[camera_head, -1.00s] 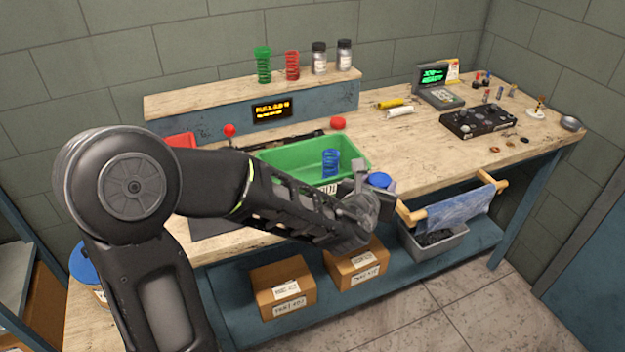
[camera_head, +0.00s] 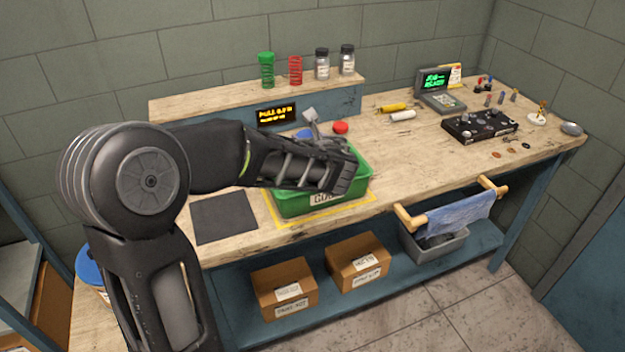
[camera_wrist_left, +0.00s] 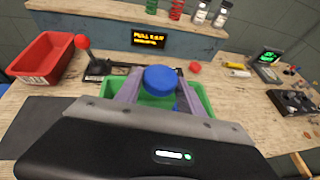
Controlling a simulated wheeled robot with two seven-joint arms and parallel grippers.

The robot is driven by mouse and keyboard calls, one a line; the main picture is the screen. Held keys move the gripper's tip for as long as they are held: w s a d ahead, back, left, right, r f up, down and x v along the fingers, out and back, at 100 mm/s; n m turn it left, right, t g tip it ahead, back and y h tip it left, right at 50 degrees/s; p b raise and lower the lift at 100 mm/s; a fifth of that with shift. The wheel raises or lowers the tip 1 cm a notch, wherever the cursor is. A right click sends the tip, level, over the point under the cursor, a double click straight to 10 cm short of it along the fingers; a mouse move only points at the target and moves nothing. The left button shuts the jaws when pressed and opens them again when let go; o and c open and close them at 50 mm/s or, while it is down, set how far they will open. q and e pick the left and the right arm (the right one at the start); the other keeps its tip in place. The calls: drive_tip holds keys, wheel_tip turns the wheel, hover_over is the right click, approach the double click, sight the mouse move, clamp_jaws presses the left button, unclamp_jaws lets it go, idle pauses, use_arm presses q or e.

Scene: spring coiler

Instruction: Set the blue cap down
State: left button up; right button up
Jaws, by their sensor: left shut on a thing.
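The blue cap (camera_wrist_left: 160,79) is between the fingers of my left gripper (camera_wrist_left: 160,88) in the left wrist view, and the gripper is shut on it. In the head view a small part of the blue cap (camera_head: 304,133) shows beside my left gripper (camera_head: 312,122), near the back of the green bin. The green bin (camera_head: 292,205) stands on the bench, largely covered by my left arm. I cannot tell whether the cap touches anything below it. My right gripper is not in view.
A red cap (camera_head: 340,127) lies on the bench right of the gripper. A red bin (camera_wrist_left: 42,58) and a red-knobbed lever (camera_wrist_left: 83,42) stand to the left. The dark mat (camera_head: 224,217) is bare. Bench space around the white cylinder (camera_head: 403,116) is partly free.

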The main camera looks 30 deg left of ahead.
use_arm(q)
wheel_tip(320, 180, down, 5)
drive_tip(key=shift+r, duration=0.1)
drive_tip(key=shift+f, duration=2)
drive_tip(key=shift+f+b, duration=0.55)
drive_tip(key=shift+b, duration=0.35)
drive_tip(key=o, duration=1.1)
drive_tip(key=shift+c, duration=0.2)
